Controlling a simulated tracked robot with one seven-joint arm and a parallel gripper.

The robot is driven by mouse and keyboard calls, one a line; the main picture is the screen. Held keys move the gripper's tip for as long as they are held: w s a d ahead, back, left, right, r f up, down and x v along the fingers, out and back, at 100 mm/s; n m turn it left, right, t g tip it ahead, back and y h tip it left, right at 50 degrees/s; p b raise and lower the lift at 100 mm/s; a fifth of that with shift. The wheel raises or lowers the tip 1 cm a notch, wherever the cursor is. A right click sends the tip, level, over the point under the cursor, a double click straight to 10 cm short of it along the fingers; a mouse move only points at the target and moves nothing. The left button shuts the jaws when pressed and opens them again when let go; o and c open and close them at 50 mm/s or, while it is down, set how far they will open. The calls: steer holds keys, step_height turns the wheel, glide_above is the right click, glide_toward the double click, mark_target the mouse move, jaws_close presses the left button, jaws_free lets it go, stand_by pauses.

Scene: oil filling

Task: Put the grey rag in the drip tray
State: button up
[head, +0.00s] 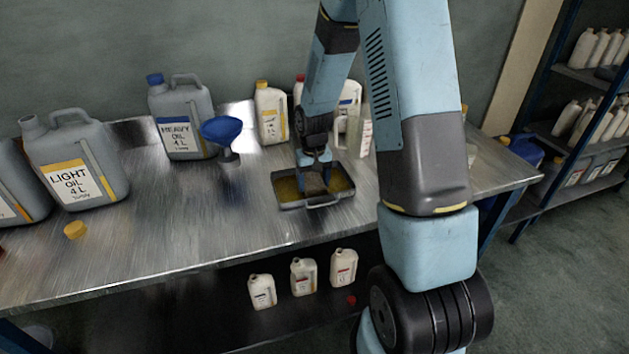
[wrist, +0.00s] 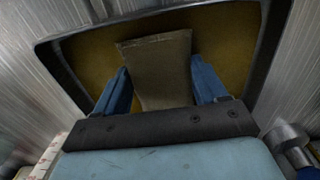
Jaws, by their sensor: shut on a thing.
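The drip tray (head: 284,204) is a dark, shallow rectangular pan with a yellowish-brown inside and a front handle, on the metal bench. It also fills much of the wrist view (wrist: 240,58). My gripper (head: 316,176) points down over the middle of the tray. In the wrist view its two blue fingers (wrist: 160,84) are shut on the grey rag (wrist: 158,62), which looks brownish-grey there. The rag lies within the tray's outline. I cannot tell whether it touches the tray floor.
A blue funnel (head: 222,130) on a stand and a heavy oil can (head: 184,120) are left of the tray. A light oil can (head: 75,160) and a yellow cap (head: 75,230) are further left. White bottles (head: 271,112) stand behind the tray. The bench (head: 190,235) front is clear.

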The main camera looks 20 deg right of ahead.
mark_target(314, 184)
steer(key=o, duration=0.9)
steer(key=shift+o, duration=0.2)
step_height(314, 184, up, 12)
steer(key=s+r+t, duration=0.3)
steer(key=s+r, duration=0.8)
steer(key=r, duration=0.3)
steer(key=s+r+t, duration=0.1)
steer(key=s+r, duration=0.2)
steer(key=s, duration=0.5)
steer(key=s+r+t, duration=0.1)
steer(key=s+r, duration=0.3)
steer(key=s, duration=0.3)
steer(key=shift+s+d+r+t, duration=0.25)
steer(key=shift+s+t, duration=0.05)
steer(key=shift+s, duration=0.1)
